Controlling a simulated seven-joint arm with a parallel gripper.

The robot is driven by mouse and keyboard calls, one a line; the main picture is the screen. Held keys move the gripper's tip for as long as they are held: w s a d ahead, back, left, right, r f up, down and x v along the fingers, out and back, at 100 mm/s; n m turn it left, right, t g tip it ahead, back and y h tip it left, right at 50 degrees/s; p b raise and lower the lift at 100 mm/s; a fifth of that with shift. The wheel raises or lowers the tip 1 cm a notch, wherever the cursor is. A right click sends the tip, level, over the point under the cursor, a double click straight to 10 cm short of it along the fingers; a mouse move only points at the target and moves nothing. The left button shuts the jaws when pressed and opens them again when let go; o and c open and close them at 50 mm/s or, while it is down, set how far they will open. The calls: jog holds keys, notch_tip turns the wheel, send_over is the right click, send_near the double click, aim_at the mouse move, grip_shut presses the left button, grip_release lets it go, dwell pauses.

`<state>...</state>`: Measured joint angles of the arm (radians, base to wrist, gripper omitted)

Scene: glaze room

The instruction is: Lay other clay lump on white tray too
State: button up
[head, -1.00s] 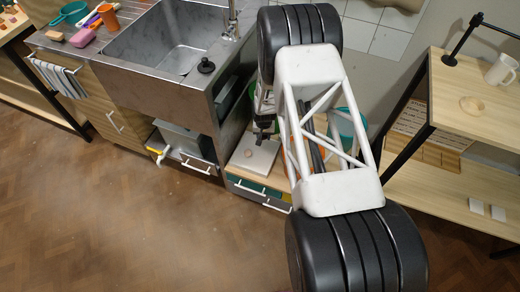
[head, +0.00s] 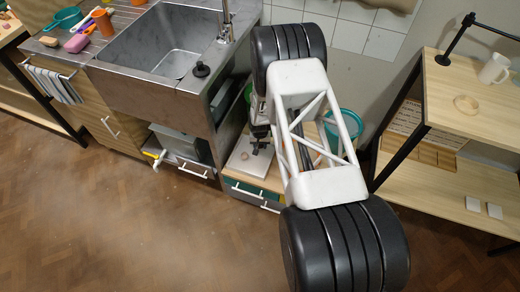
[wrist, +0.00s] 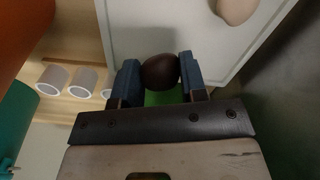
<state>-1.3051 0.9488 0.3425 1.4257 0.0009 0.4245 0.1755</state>
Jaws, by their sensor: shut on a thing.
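The white tray (head: 240,162) lies on a wooden surface beside the sink unit; it also fills the top of the wrist view (wrist: 150,28). A pale beige clay lump (wrist: 236,8) lies on it, and it shows small in the head view (head: 244,156). My gripper (wrist: 159,80) is shut on a dark brown clay lump (wrist: 160,70), held between its two blue-grey fingers. In the wrist view the dark lump overlaps the tray's near edge; I cannot tell its height above it. In the head view my gripper (head: 259,147) is by the tray, and the dark lump is hard to make out.
Several white cylinders (wrist: 53,79) sit on a wooden surface left in the wrist view. An orange thing (wrist: 20,35) and a teal thing (wrist: 15,125) are close at the left. A teal bucket (head: 345,127) stands behind my arm. The sink (head: 165,50) is to the left.

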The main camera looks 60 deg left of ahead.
aim_at(260, 152)
jog(key=shift+f, duration=1.95)
jog(key=shift+f, duration=0.1)
jog(key=o, duration=0.9)
jog(key=shift+r, duration=0.2)
jog(key=shift+r, duration=5.95)
